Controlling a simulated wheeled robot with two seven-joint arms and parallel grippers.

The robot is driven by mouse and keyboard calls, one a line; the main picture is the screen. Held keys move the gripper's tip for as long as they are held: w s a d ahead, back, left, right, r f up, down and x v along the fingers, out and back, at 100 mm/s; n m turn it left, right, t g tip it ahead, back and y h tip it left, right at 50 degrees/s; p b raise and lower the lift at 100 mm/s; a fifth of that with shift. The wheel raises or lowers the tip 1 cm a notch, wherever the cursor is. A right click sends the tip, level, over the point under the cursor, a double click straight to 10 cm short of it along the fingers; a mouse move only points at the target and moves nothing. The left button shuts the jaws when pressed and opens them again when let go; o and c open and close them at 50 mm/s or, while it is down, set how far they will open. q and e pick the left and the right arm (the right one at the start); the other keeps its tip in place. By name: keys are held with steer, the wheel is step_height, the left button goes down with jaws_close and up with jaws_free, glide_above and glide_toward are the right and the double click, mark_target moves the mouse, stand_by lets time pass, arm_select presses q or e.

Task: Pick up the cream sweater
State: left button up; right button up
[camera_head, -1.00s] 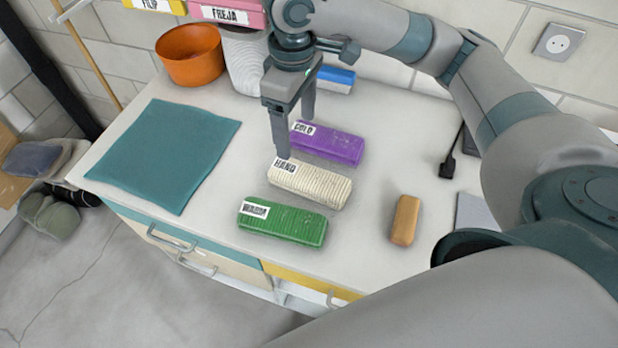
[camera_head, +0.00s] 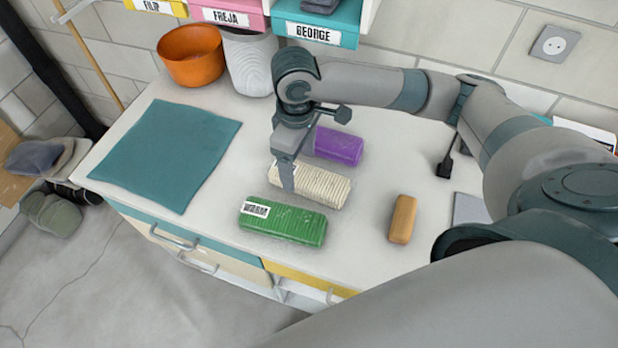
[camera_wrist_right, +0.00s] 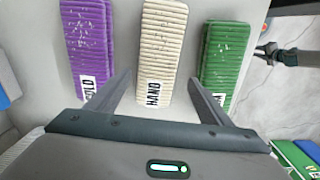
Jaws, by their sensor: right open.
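The cream sweater (camera_head: 322,187) is a ribbed, folded block with a white label, lying on the white counter between a purple folded block (camera_head: 338,146) and a green one (camera_head: 284,222). My right gripper (camera_head: 287,182) is over its left, labelled end and hides part of it. In the right wrist view the cream sweater (camera_wrist_right: 161,45) lies ahead, with its label reading HAND between the two open fingers (camera_wrist_right: 158,88). The fingers show nothing held; whether they touch the sweater is unclear. My left gripper is not in view.
The green block (camera_wrist_right: 226,55) and purple block (camera_wrist_right: 88,40) lie close on either side. A teal mat (camera_head: 165,155) covers the left of the counter. An orange pot (camera_head: 191,55) and a white ribbed pot (camera_head: 249,65) stand behind. A tan block (camera_head: 402,219) lies right.

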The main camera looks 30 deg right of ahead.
mark_target(305, 173)
steer(key=shift+d+f, duration=0.1)
steer(key=shift+s+d+f, duration=0.1)
steer(key=shift+f, duration=0.15)
steer(key=f, duration=0.1)
steer(key=f+p, duration=0.1)
steer(key=d+f, duration=0.1)
steer(key=shift+s+f+p, duration=0.25)
steer(key=shift+f+p, duration=0.1)
steer(key=shift+p, duration=0.05)
steer(key=shift+f, duration=0.4)
steer(key=shift+c, duration=0.2)
steer(key=c, duration=1.3)
steer(key=shift+o, duration=0.2)
steer(key=shift+w+r, duration=0.1)
steer(key=shift+r, duration=0.05)
